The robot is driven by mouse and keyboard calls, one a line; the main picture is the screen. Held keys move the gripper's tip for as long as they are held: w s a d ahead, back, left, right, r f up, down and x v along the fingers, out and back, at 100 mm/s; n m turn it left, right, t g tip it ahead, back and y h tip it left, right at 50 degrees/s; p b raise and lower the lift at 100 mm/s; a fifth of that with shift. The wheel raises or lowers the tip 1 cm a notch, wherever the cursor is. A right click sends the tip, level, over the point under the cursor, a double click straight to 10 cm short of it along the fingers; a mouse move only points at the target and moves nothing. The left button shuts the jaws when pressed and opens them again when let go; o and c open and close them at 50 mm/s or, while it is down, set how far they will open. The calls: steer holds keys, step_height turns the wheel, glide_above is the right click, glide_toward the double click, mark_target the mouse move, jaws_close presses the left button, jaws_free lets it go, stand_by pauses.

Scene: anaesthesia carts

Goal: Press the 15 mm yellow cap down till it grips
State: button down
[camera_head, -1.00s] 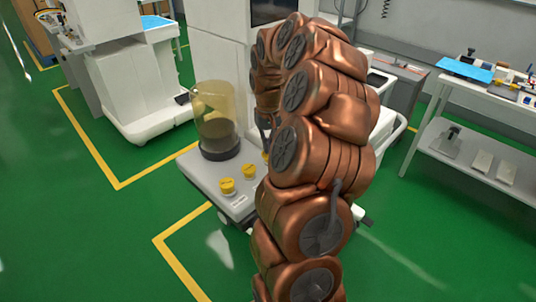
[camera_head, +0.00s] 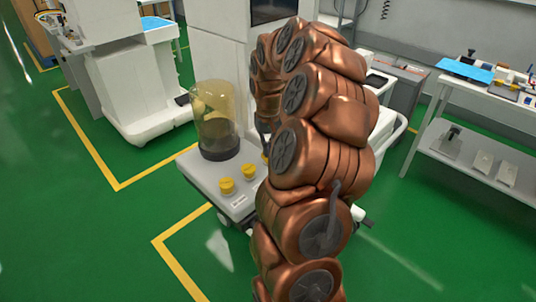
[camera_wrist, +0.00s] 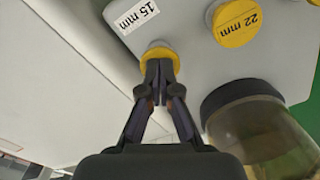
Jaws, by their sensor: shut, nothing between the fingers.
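The 15 mm yellow cap (camera_wrist: 160,55) sits on the grey cart top beside a white "15 mm" label (camera_wrist: 136,16) in the wrist view. My gripper (camera_wrist: 158,66) is shut and empty, with its fingertips over the near part of this cap, hiding some of it. Whether the tips touch it, and how far down the cap sits, I cannot tell. A larger yellow cap marked "22 mm" (camera_wrist: 237,23) stands to the right.
A clear yellowish canister with a dark base (camera_head: 216,122) stands on the cart, close to the right of my gripper in the wrist view. Two yellow caps (camera_head: 227,186) (camera_head: 249,171) stand near the cart's front edge. Green floor lies open at the front left.

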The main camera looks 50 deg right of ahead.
steer(key=shift+r, duration=0.15)
stand_by(0.4)
steer(key=shift+r+p, duration=0.75)
steer(key=shift+r, duration=2.6)
step_height(320, 180, up, 12)
